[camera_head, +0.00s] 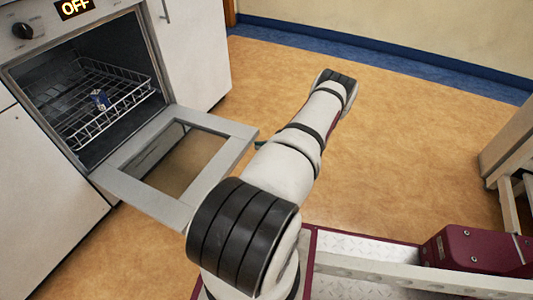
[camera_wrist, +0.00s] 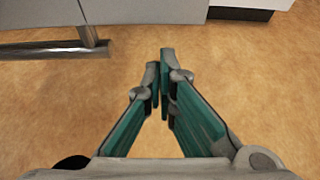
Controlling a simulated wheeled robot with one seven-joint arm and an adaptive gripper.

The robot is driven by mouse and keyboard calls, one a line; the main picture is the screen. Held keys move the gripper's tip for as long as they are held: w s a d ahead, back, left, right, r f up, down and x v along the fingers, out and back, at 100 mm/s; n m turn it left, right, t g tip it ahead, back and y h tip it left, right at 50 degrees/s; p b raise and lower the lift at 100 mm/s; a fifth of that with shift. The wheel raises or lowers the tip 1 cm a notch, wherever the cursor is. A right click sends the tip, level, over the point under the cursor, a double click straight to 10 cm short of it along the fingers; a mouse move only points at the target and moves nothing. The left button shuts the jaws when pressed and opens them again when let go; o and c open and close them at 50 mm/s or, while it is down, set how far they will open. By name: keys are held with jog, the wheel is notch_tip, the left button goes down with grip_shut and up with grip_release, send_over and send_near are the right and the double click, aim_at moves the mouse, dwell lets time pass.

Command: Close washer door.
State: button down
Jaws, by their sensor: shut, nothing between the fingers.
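The washer (camera_head: 20,55) stands at the left of the head view, and its display reads OFF. Its door (camera_head: 222,162) is open, folded down and roughly level, with a window in a pale grey frame. Inside is a wire rack (camera_head: 115,108) with a small blue and white item (camera_head: 100,99) on it. My gripper (camera_wrist: 160,72) is shut and empty in the wrist view, over bare floor. A metal bar (camera_wrist: 45,50) lies ahead and left of it, apart from the fingers; I cannot tell for sure that it belongs to the door. In the head view my arm largely hides the gripper, just right of the door.
A white cabinet (camera_head: 195,50) adjoins the washer on the right. Tan floor (camera_head: 420,130) is open right of my arm, up to a blue skirting (camera_head: 390,65) at the wall. A pale bench (camera_head: 510,150) stands at the right edge.

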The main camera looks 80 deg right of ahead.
jog(key=shift+w+a+r, duration=0.1)
jog(key=shift+w+r, duration=0.05)
jog(key=shift+r, duration=0.95)
jog(key=shift+r, duration=0.1)
